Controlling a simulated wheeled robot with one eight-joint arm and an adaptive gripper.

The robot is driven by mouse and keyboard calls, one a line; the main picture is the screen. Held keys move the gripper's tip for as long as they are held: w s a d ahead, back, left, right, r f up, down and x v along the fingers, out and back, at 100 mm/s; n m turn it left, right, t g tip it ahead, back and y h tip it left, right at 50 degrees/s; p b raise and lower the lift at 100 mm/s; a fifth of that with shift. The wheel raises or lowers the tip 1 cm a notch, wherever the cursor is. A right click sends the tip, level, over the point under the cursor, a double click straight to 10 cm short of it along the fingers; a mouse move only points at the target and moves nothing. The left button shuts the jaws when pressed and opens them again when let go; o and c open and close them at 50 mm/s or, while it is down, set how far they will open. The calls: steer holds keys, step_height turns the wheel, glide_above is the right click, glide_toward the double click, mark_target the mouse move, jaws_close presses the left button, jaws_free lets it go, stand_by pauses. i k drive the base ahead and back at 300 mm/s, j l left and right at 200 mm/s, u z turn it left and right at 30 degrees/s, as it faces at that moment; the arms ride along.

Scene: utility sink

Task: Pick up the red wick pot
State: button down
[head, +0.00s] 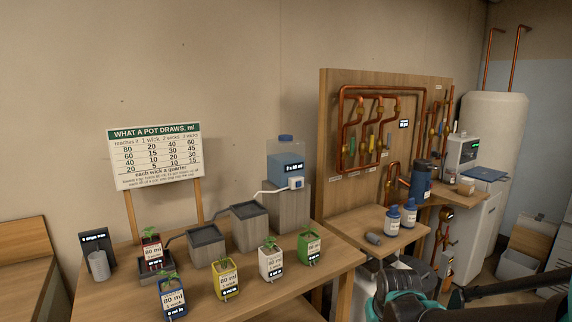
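The red wick pot (151,252) is a small square pot with a green seedling and a white label reading 80 ml. It stands upright in a low dark tray (155,276) at the left of the wooden table. My gripper (392,292) appears as a dark and teal shape at the bottom right, partly cut off by the frame edge. It is well to the right of the red pot and apart from it. Its fingertips cannot be made out, and nothing is visibly held.
A blue pot (172,299), yellow pot (226,280), white pot (270,262) and green pot (309,247) line the table's front. Grey stepped blocks (249,234) stand behind them. A grey cylinder (98,266) is left of the red pot. A sign (155,158) rises behind.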

mark_target(151, 244)
steer(key=u, duration=1.5)
steer(key=i+l+u, duration=0.15)
steer(key=l+u, duration=0.15)
steer(key=l, duration=0.2)
